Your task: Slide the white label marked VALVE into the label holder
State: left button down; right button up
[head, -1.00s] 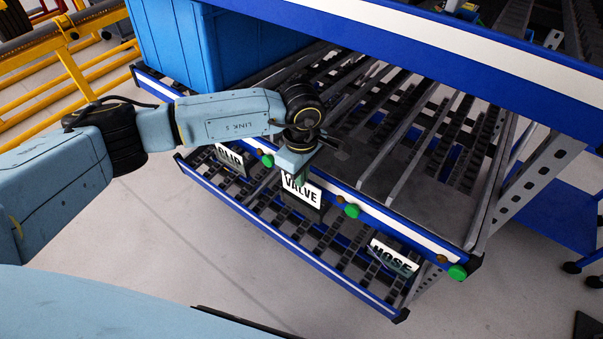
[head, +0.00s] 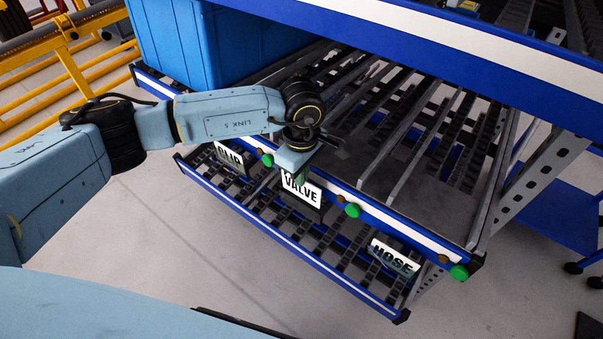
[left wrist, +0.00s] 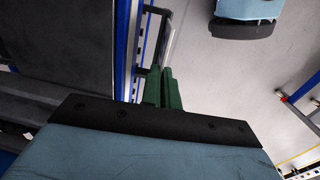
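The white label marked VALVE (head: 302,190) is at the front of the shelf's blue rail, in the middle of the head view. My left gripper (head: 298,178) is over its upper edge, with its green fingers close together and shut on it. The fingers also show in the left wrist view (left wrist: 162,88), nearly touching. A dark label holder (head: 306,211) is at the label's lower part. I cannot tell how deep the label sits in it. My right gripper is not in view.
Labels marked CLIP (head: 230,157) and HOSE (head: 394,257) hang on the same rail. Green knobs (head: 352,210) stick out along it. A blue bin (head: 175,45) stands on the shelf at upper left. The floor in front is clear.

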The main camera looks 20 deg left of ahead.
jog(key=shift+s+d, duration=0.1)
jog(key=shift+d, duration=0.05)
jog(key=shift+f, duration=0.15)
pick_arm(q)
jog(key=shift+f+b, duration=0.5)
jog(key=shift+b, duration=0.15)
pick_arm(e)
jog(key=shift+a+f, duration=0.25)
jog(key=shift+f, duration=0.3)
pick_arm(q)
jog(key=shift+f, duration=0.1)
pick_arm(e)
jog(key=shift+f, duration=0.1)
